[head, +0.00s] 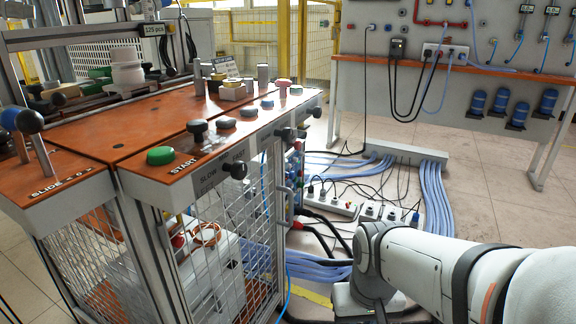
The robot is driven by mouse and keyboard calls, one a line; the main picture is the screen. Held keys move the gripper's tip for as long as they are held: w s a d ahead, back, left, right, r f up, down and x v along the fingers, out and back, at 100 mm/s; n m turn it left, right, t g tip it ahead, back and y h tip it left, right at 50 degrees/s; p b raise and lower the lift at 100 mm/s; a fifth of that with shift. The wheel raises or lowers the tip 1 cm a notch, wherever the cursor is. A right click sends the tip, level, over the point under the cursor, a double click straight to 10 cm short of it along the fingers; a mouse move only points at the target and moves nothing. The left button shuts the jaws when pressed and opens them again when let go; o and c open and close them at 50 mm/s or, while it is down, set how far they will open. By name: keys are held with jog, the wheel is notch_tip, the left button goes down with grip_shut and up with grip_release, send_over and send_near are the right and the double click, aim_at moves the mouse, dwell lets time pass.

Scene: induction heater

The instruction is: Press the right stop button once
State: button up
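The orange-topped control bench (130,130) stands at left, with a row of controls along its right edge. A green button (160,155) sits at the near end beside the word START. Behind it are a black knob (198,130) and several dark round buttons, one of them a grey-black button (249,111). A pinkish-red mushroom button (283,83) stands near the far end. I cannot read a stop label, so I cannot tell which one is the right stop button. My arm enters from the lower right, apart from the bench. My gripper's fingers are not visible.
Black knobs (235,170) stick out from the bench's right side. A blue-balled lever (30,122) stands at the left. Power strips (330,203) and cables lie on the floor between bench and arm. A tool-board workbench (450,85) stands at the back right.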

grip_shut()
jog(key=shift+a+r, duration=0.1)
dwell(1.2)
